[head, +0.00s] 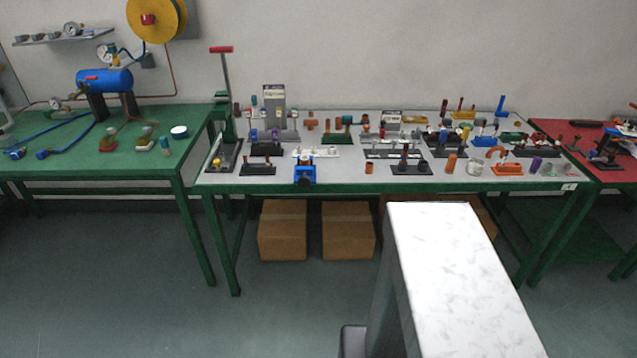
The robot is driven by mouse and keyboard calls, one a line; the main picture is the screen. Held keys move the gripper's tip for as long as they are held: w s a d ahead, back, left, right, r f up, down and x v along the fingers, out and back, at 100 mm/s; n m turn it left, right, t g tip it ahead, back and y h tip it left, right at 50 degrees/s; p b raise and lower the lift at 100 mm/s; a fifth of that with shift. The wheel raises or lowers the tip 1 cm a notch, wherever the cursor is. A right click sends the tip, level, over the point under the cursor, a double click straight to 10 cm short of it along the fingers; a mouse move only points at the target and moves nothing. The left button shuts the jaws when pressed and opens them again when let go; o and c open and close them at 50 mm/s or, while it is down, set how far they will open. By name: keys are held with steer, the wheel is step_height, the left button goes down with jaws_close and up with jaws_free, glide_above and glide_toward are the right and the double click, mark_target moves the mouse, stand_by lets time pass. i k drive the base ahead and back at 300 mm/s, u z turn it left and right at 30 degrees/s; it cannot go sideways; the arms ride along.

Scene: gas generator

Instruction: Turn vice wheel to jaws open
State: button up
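A small blue vice (311,173) sits at the front edge of the grey-topped middle table, left of the table's centre. A dark round part, which looks like the vice wheel (304,182), faces me at its front. The vice is too small in the picture to tell how far its jaws are apart. My gripper is not in view.
The grey table (340,178) holds many small fittings on stands behind and beside the vice. A green press with a red handle (222,49) stands at its left end. Cardboard boxes (283,240) lie underneath. The floor (290,310) in front is clear.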

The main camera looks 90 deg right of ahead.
mark_target(304, 182)
steer(key=z, duration=1.3)
steer(key=i, duration=0.6)
steer(key=u, duration=0.1)
steer(key=k, duration=0.6)
steer(key=u, duration=0.05)
